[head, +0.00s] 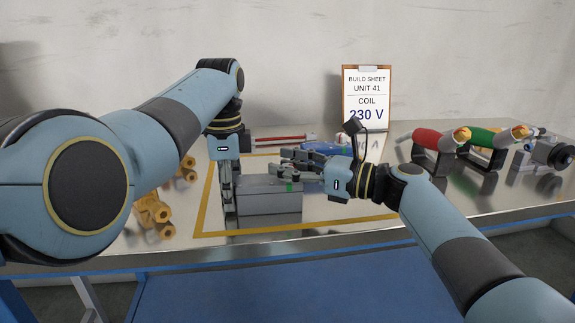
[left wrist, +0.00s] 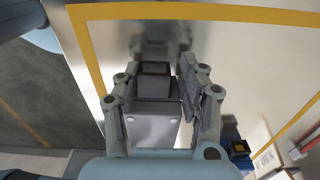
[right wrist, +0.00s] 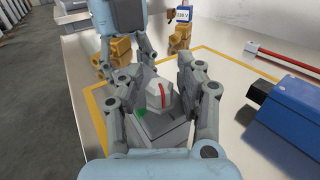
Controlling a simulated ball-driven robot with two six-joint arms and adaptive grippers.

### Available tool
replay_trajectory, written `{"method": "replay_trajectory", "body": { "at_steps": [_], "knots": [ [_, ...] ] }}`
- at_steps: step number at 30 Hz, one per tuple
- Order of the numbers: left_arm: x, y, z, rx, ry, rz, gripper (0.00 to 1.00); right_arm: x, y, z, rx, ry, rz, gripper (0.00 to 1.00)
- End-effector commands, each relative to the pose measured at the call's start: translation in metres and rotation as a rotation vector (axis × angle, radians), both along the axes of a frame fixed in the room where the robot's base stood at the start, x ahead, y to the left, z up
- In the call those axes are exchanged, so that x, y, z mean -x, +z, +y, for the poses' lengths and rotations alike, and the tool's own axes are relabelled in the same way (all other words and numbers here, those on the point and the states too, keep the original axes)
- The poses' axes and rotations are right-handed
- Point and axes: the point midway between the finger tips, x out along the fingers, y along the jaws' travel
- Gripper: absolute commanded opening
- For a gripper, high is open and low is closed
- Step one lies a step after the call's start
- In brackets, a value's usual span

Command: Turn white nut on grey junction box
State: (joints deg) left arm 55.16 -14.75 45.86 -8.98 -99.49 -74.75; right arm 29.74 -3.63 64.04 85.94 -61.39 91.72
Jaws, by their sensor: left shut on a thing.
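The grey junction box (head: 268,203) stands on the metal table inside a yellow outline. In the right wrist view, the white nut (right wrist: 159,94) with a red line sits at the box's top, beside a green mark. My left gripper (head: 229,200) points down at the box's left end and is shut on it; the box (left wrist: 153,122) lies between its fingers in the left wrist view. My right gripper (right wrist: 163,78) is open, its fingers on either side of the nut, with gaps showing. In the head view, the right fingers hide the nut.
Orange-yellow fittings (head: 153,213) stand left of the outline. A blue block (head: 327,148) and a red-striped rod (head: 283,138) lie behind the box. Red and green handled tools (head: 434,141) rest on black stands at right. A build sheet (head: 366,96) stands at the back.

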Motion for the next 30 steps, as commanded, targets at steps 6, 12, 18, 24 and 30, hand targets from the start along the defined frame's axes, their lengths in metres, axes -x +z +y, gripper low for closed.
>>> {"method": "replay_trajectory", "body": {
  "at_steps": [6,12,18,24,30],
  "knots": [
    [0.0002,-0.0001,-0.0001,0.000,-0.001,0.001,0.00,0.0000,0.0000,-0.0004,0.000,0.000,0.000,0.06],
    [0.0003,-0.0001,0.0001,0.000,-0.001,0.001,0.00,-0.0002,-0.0001,-0.0007,0.001,-0.001,0.000,0.00],
    [0.0001,-0.0002,0.0012,-0.002,0.001,0.001,0.00,-0.0004,-0.0001,-0.0012,0.001,-0.002,0.000,0.00],
    [-0.0002,-0.0004,0.0028,-0.005,0.003,0.000,0.00,-0.0003,-0.0006,-0.0012,0.002,-0.018,0.000,0.00],
    [-0.0001,-0.0010,0.0040,-0.008,0.004,0.002,0.00,0.0009,-0.0017,-0.0001,0.002,-0.173,0.001,0.00]
  ]
}}
